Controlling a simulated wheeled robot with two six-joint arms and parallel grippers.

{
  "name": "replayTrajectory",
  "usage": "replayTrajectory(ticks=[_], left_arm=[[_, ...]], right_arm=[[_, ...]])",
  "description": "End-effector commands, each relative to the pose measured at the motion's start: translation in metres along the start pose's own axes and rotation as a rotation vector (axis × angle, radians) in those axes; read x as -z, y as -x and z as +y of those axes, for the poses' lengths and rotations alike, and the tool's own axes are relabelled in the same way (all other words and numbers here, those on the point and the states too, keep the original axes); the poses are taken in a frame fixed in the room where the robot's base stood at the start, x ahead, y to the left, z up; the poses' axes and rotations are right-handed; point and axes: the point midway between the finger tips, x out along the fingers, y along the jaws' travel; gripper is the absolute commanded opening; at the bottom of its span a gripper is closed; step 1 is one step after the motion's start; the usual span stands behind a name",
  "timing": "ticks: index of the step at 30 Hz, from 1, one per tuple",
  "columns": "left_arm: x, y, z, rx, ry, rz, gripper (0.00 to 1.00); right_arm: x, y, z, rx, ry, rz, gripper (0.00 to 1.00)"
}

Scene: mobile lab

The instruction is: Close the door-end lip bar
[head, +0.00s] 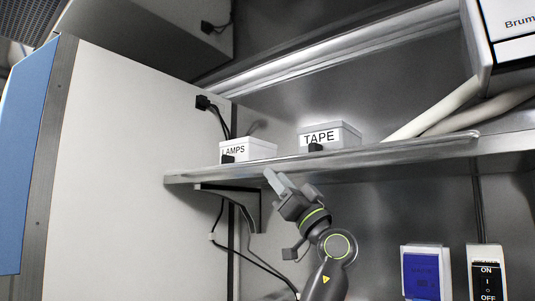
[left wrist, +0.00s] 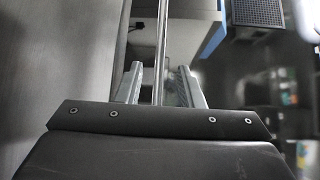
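A long silver lip bar (head: 350,157) runs along the front edge of the metal shelf. In the head view I cannot tell exactly how the bar sits against the shelf edge. My left gripper (head: 271,178) reaches up from below, its fingers at the shelf's front edge, beneath the LAMPS box. In the left wrist view the fingers of my left gripper (left wrist: 160,80) stand apart, one on each side of a thin bright metal strip, the lip bar (left wrist: 162,45). I see gaps on both sides of the strip. My right gripper is not in view.
A LAMPS box (head: 250,148) and a TAPE box (head: 340,135) stand on the shelf. Pale tubes (head: 440,107) lie at its right. A dark bracket (head: 245,200) and cables hang below its left end. A blue-screen panel (head: 421,272) and an ON/OFF switch (head: 487,275) are lower right.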

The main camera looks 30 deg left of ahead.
Motion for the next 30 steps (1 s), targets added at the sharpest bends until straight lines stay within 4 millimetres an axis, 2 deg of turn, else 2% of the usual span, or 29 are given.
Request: replayTrajectory(ticks=[1,3,9,21,29,30], left_arm=[[0.004,-0.015,-0.001,0.002,-0.004,0.000,0.34],[0.003,-0.027,-0.001,0.002,-0.003,0.000,0.34],[0.001,-0.048,0.000,0.000,-0.003,0.000,0.34],[-0.001,-0.053,0.001,-0.001,-0.001,0.000,0.34],[0.000,-0.053,0.001,-0.001,-0.001,0.000,0.02],[0.000,-0.053,0.001,-0.001,-0.001,0.000,0.00]], right_arm=[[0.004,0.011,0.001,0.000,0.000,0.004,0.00],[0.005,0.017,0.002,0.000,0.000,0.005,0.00],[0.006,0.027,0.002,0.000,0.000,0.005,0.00],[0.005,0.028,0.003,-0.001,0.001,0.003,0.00],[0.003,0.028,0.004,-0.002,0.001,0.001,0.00],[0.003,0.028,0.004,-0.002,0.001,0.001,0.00]])
